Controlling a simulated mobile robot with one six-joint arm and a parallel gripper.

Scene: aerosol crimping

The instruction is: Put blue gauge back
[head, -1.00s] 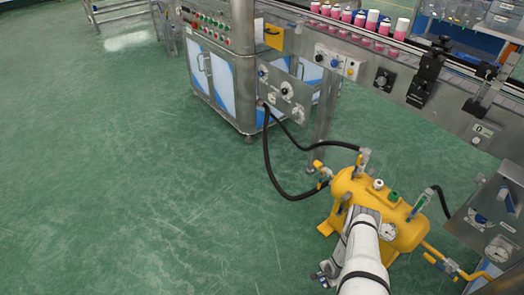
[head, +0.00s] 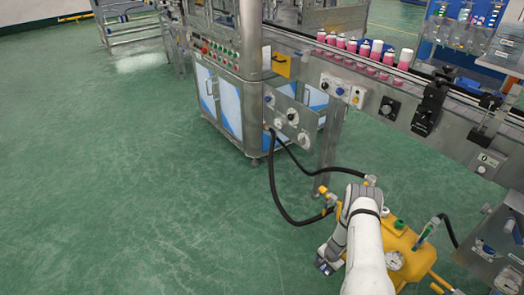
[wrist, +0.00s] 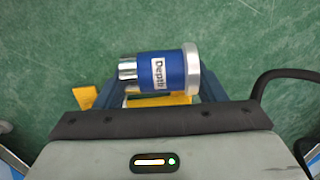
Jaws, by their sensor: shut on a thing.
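The blue gauge (wrist: 174,71) is a short blue cylinder with silver ends and a white label reading "Depth". In the wrist view it lies sideways between the fingers of my gripper (wrist: 160,88), which is shut on it. In the head view my gripper (head: 326,264) is at the left side of the yellow tank, low over the green floor. The gauge is too small and covered there to make out clearly.
The yellow tank (head: 402,240) with hoses, valves and a round dial stands beside my arm. A black hose (head: 273,190) runs to the steel machine (head: 225,95). A conveyor (head: 375,70) carries pink cans at the back. The green floor (head: 130,200) at left is clear.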

